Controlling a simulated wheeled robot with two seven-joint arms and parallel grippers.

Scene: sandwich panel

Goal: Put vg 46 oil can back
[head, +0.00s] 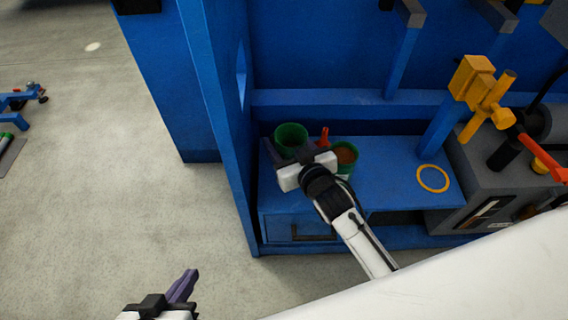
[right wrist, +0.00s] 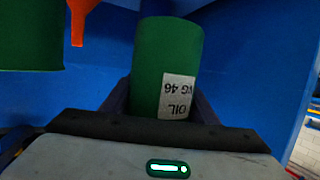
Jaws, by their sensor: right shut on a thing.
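The VG 46 oil can is a green cylinder (head: 291,136) with a white label, at the left end of the blue bench top. My right gripper (head: 290,152) is shut on it, with one finger on each side. In the right wrist view the can (right wrist: 165,60) sits between the fingers, and its label reads "OIL VG 46" upside down. I cannot tell whether its base touches the bench. My left gripper (head: 180,288) is at the bottom edge, far from the can. Only part of it shows, so its opening is unclear.
A second green can (head: 346,152) with a brownish inside stands right of the held can. A red-orange funnel-like piece (head: 325,136) is between them. A yellow ring (head: 433,178) marks a clear spot on the blue bench (head: 390,185). Yellow and grey equipment (head: 480,95) stands further right.

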